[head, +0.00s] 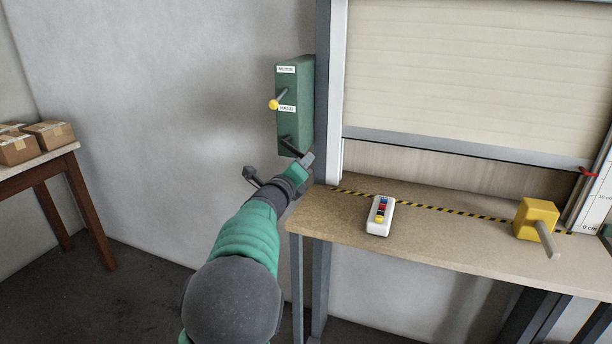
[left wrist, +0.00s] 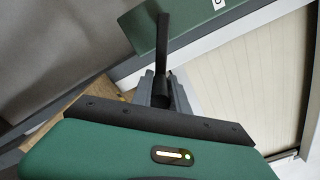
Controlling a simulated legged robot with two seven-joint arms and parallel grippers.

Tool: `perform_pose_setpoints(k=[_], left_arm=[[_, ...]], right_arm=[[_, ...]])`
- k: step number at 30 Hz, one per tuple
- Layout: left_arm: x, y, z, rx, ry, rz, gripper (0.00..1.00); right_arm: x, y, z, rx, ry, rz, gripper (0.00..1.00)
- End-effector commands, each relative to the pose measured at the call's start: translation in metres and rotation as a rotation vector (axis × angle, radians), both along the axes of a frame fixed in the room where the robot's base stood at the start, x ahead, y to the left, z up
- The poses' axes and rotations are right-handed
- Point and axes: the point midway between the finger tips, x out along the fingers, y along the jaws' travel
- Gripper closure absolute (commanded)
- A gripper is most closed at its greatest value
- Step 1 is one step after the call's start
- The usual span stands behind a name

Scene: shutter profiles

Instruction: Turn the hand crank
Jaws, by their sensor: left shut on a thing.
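The green gear box (head: 296,85) hangs on the wall left of the shutter frame, with labels MOTOR and HAND. A lever with a yellow knob (head: 273,104) sticks out of it beside the HAND label. The dark hand crank (head: 290,146) comes out low on the box. My left gripper (head: 304,161) is shut on the crank at its outer end; its grip part is mostly hidden by the fingers. In the left wrist view the dark crank arm (left wrist: 162,45) rises from between the fingers (left wrist: 163,92) toward the green box. My right gripper is not in view.
The pale shutter (head: 470,70) hangs above the counter (head: 440,235), with a gap beneath its edge. On the counter are a white button remote (head: 381,215) and a yellow block with a grey rod (head: 536,219). A scale (head: 595,195) with a red marker stands right. Boxes (head: 48,134) are left.

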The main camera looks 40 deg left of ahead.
Motion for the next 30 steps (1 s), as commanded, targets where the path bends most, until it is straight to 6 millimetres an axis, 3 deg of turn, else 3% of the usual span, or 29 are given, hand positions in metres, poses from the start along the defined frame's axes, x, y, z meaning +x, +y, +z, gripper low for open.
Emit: perform_pose_setpoints(k=[1, 3, 15, 30], left_arm=[[0.0, 0.001, -0.013, 0.041, 0.014, -0.001, 1.0], [-0.001, 0.003, -0.017, 0.104, 0.033, -0.002, 1.0], [-0.006, 0.022, -0.035, 0.445, 0.144, -0.001, 1.0], [-0.011, 0.037, -0.039, 0.667, 0.218, -0.004, 1.0]], right_arm=[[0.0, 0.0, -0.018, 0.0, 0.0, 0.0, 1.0], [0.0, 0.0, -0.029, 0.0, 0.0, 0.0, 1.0], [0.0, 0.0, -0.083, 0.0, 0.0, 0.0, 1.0], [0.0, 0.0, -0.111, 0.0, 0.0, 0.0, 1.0]])
